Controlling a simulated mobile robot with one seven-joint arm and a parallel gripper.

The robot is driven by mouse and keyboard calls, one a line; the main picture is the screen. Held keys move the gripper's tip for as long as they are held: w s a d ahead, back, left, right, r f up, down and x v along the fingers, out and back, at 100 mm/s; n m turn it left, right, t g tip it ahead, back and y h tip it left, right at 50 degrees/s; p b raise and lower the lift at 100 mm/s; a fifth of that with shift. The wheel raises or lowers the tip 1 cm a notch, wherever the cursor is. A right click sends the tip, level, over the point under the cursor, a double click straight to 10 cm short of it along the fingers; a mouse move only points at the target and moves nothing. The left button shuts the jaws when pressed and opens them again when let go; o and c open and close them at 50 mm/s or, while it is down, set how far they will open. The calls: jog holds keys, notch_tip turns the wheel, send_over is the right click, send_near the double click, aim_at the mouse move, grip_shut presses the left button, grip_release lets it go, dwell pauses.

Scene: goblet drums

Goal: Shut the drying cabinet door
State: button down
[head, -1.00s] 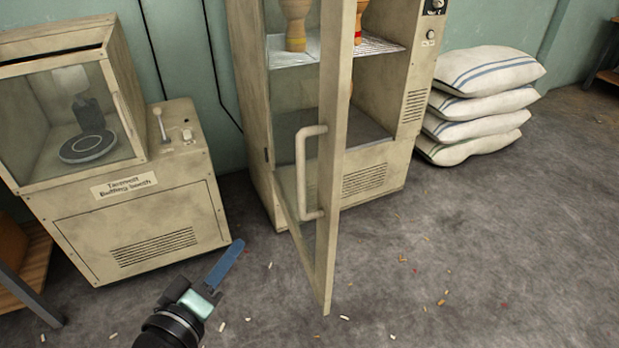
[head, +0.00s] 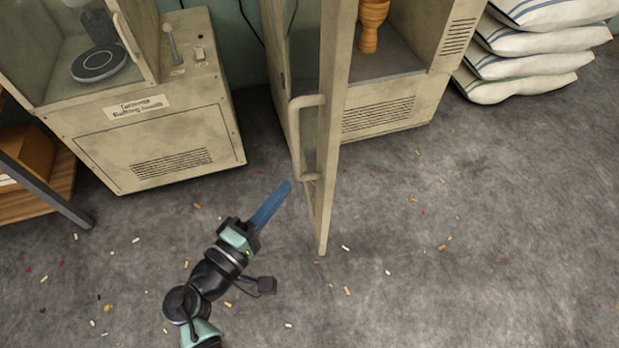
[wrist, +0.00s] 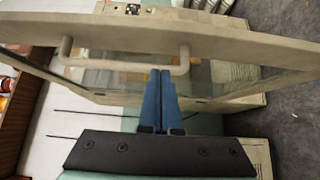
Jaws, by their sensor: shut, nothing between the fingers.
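The drying cabinet (head: 385,120) stands at the back, with its glazed door (head: 329,150) swung wide open toward me. The door has a cream frame and a pale bar handle (head: 297,135) on its left face. My gripper (head: 288,187), with blue fingers, is shut and empty, just left of the door's lower part in the head view. In the wrist view the fingertips (wrist: 160,73) point at the door, close to one end of the handle (wrist: 181,62). I cannot tell whether they touch it. An orange goblet drum (head: 372,25) stands inside the cabinet.
A buffing booth (head: 165,140) stands left of the cabinet. White sacks (head: 530,60) are stacked to its right. A wooden shelf unit (head: 40,195) is at the far left. The grey floor (head: 450,270) is open, with small scattered chips.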

aim_at(322, 167)
jog(key=d, duration=0.1)
jog(key=w+d, duration=0.1)
jog(key=d, duration=0.1)
jog(key=w+d, duration=0.1)
jog(key=d, duration=0.1)
jog(key=shift+w+d, duration=0.1)
jog(key=shift+w, duration=0.1)
jog(key=shift+w+d, duration=0.1)
